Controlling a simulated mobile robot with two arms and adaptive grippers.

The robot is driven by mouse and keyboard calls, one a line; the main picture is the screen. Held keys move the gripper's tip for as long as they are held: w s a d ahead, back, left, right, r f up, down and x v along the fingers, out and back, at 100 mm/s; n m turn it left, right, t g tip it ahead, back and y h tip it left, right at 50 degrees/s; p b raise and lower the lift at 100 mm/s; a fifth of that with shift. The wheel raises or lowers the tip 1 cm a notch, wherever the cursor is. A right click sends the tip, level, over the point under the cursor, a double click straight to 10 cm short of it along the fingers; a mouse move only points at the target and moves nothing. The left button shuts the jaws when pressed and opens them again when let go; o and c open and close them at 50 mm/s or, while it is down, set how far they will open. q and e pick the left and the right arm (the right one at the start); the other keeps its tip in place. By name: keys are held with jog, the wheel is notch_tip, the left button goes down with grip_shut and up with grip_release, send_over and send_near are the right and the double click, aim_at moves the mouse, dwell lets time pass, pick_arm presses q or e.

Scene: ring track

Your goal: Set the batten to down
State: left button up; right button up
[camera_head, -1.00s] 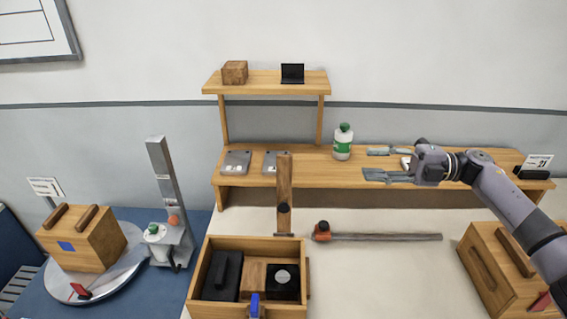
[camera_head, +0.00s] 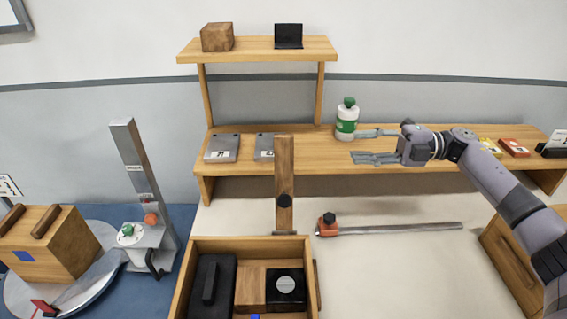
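My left gripper is not in view.
The wooden box (camera_head: 178,300) holds black items. A rod with an orange end (camera_head: 400,229) lies right of the batten. The bottle (camera_head: 347,122) stands on the bench (camera_head: 400,165). A grey post (camera_head: 140,170) rises at the left.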

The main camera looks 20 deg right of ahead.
jog(key=f, duration=0.2)
jog(key=p, duration=0.5)
send_near(284, 153)
jog(key=w+a, duration=0.2)
jog(key=w+a+f, duration=0.1)
jog(key=w+a, duration=0.1)
jog(key=a, duration=0.1)
jog(key=w+a+f, duration=0.1)
jog(key=w+a, duration=0.1)
jog(key=shift+a+f, duration=0.15)
jog(key=shift+f, duration=0.05)
jog(key=shift+w+a+f, duration=0.1)
jog(key=shift+w+a, duration=0.1)
jog(key=shift+a, duration=0.35)
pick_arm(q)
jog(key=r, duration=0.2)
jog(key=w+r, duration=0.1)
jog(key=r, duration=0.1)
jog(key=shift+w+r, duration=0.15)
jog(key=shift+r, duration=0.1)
pick_arm(e)
jog(key=shift+c, duration=0.3)
grip_shut()
